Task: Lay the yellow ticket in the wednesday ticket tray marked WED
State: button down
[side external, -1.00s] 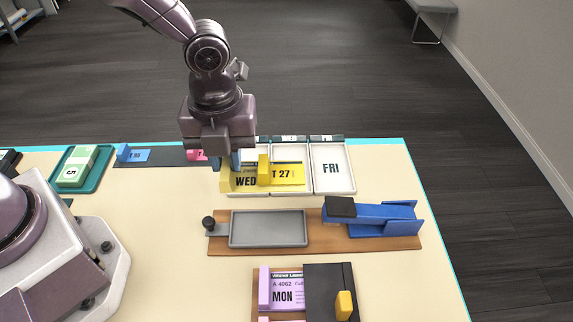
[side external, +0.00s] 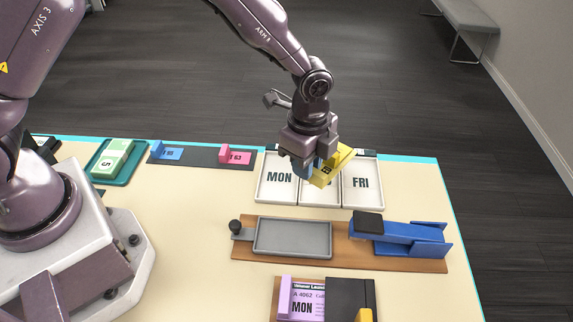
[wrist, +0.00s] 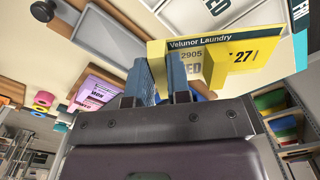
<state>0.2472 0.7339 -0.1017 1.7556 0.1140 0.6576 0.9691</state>
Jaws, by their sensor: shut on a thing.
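The yellow ticket (side external: 341,158) is gripped by its raised yellow block and held tilted over the middle tray (side external: 318,196). That tray stands between the MON tray (side external: 279,178) and the FRI tray (side external: 361,183); its own marking is hidden behind the ticket and my gripper (side external: 313,171). The ticket also shows in the wrist view (wrist: 225,62), printed "Velunor Laundry", 2905 and 27, with part of the weekday covered. My gripper's blue fingers (wrist: 162,82) are shut on the block. I cannot tell whether the ticket touches a tray edge.
In front of the trays, a wooden board (side external: 415,264) carries a grey plate (side external: 292,237) and a blue stapler-like device (side external: 400,232). A purple MON ticket (side external: 306,298) lies nearer. Blue (side external: 172,153) and pink (side external: 236,157) tickets lie left on a dark strip.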

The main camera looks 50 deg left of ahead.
aim_at(314, 199)
jog(key=w+n, duration=0.2)
jog(key=n, duration=0.1)
jog(key=shift+w+n, duration=0.15)
jog(key=shift+n, duration=0.25)
jog(key=shift+w+r+n, duration=0.15)
jog(key=shift+w+n, duration=0.1)
jog(key=shift+n, duration=1.25)
jog(key=shift+f, duration=4.15)
jog(key=shift+f, duration=0.3)
jog(key=c, duration=0.5)
grip_release()
jog(key=shift+r, duration=0.1)
jog(key=shift+r, duration=2.4)
